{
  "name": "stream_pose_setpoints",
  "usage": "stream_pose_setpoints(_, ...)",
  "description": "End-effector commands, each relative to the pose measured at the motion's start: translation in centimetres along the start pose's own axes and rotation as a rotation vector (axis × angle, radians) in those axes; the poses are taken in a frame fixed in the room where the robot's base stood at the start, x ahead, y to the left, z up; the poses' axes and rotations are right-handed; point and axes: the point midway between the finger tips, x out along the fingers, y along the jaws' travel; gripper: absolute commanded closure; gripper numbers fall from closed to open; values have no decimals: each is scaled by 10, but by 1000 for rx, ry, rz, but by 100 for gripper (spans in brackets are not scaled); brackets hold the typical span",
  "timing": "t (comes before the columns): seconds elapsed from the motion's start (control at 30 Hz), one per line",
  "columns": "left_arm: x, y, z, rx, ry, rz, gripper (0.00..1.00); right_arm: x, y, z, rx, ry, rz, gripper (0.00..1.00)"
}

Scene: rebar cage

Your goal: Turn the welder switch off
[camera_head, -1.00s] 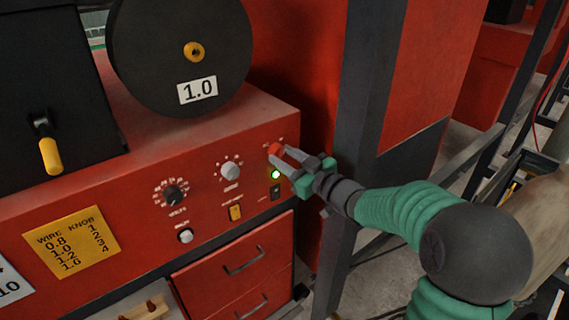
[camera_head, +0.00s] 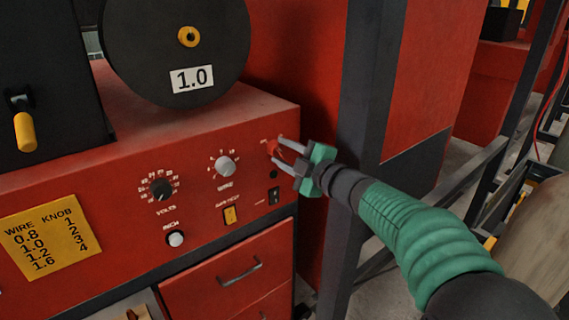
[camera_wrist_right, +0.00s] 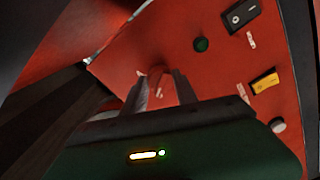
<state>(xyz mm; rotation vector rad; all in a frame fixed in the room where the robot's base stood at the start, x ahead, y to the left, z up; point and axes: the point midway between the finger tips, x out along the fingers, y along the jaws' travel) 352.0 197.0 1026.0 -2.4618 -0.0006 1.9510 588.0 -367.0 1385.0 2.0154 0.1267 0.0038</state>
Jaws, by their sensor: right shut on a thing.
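The red welder switch (camera_head: 271,146) is a small rotary handle at the upper right of the red welder's front panel (camera_head: 110,215). My right gripper (camera_head: 277,150) reaches it from the right, its two grey fingers shut on the handle, one on each side. In the right wrist view the red switch (camera_wrist_right: 156,80) shows between the fingers, partly hidden by them. The round indicator lamp (camera_head: 273,174) below the switch is dark; it shows as unlit dark green in the wrist view (camera_wrist_right: 201,44). My left gripper is out of view.
Below the lamp is a black rocker switch (camera_head: 274,195), with a yellow rocker (camera_head: 229,215) to its left. The volts knob (camera_head: 161,189) and wire knob (camera_head: 224,166) sit farther left. A dark upright post (camera_head: 362,130) stands close behind my right gripper.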

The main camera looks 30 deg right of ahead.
Motion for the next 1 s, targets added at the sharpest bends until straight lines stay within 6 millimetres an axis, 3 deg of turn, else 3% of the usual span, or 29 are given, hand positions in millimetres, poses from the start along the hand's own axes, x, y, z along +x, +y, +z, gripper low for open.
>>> stream_pose_setpoints(0.1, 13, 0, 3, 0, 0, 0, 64, 1, -6, 2, -85, -4, -4, 100)
stream_pose_setpoints(0.4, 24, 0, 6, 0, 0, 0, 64, 1, -4, 1, -226, -13, -4, 100)
stream_pose_setpoints(1.0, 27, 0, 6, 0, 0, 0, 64, 1, -5, 1, -268, -16, -8, 100)
